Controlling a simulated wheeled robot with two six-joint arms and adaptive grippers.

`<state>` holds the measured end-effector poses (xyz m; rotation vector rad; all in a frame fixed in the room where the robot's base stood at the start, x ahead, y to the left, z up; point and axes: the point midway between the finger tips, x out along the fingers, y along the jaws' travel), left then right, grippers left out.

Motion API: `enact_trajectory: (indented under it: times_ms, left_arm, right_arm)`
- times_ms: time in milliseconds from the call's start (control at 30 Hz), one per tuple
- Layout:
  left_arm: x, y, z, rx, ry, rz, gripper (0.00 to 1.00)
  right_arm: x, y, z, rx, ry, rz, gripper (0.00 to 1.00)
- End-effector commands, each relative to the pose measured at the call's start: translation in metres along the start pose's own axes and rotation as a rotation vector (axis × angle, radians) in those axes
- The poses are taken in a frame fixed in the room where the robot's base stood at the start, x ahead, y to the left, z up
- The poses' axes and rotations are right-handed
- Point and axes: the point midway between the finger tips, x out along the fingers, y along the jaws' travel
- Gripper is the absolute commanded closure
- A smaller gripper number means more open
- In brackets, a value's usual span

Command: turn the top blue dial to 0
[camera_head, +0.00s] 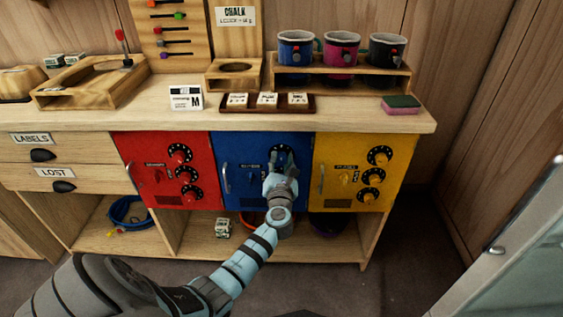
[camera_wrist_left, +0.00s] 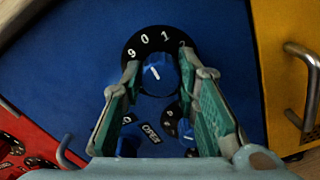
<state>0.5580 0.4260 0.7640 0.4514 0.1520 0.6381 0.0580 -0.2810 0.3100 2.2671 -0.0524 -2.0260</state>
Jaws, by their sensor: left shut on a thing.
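The blue cabinet door (camera_head: 232,150) sits between a red and a yellow one under the counter. My left gripper (camera_head: 281,168) reaches its top right corner and covers most of the dials there. In the left wrist view the top blue dial (camera_wrist_left: 157,76) has a black ring with white numbers, of which 9, 0, 1 and part of 2 show. The left gripper (camera_wrist_left: 160,72) is shut on this dial, one finger on each side. The knob's white mark leans up and slightly left, roughly towards 0. The right gripper is not in view.
A blue latch knob (camera_wrist_left: 130,138) marked OPEN and a lower dial (camera_wrist_left: 188,136) lie close below the fingers. The red door (camera_head: 140,178) and yellow door (camera_head: 334,145) carry similar dials and handles. Cups (camera_head: 296,48) and a sponge (camera_head: 401,104) stand on the counter above.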

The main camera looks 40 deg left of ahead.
Motion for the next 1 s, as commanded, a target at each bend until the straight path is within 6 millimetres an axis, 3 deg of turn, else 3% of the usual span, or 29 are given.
enact_trajectory:
  times_ms: [133, 167, 267, 567, 667, 1000]
  left_arm:
    - [0.0, 0.0, 0.0, 0.0, 0.0, -0.001, 1.0]
    - [0.0, 0.0, 0.0, 0.0, 0.0, -0.001, 0.67]
    - [0.0, 0.0, 0.0, 0.0, 0.0, -0.001, 0.51]
    - [-0.001, 0.0, 0.0, 0.001, 0.0, 0.001, 0.51]
    - [-0.01, 0.0, -0.001, 0.0, 0.0, 0.0, 0.51]
    - [-0.097, -0.001, -0.001, -0.001, 0.003, -0.001, 0.51]
  right_arm:
    - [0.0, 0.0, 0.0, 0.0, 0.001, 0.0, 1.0]
    - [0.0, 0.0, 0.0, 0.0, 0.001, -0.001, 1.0]
    - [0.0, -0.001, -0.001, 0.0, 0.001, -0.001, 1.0]
    - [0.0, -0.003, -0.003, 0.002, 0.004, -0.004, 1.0]
    - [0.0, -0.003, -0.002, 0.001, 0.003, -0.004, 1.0]
    - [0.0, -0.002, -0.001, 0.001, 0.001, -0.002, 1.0]
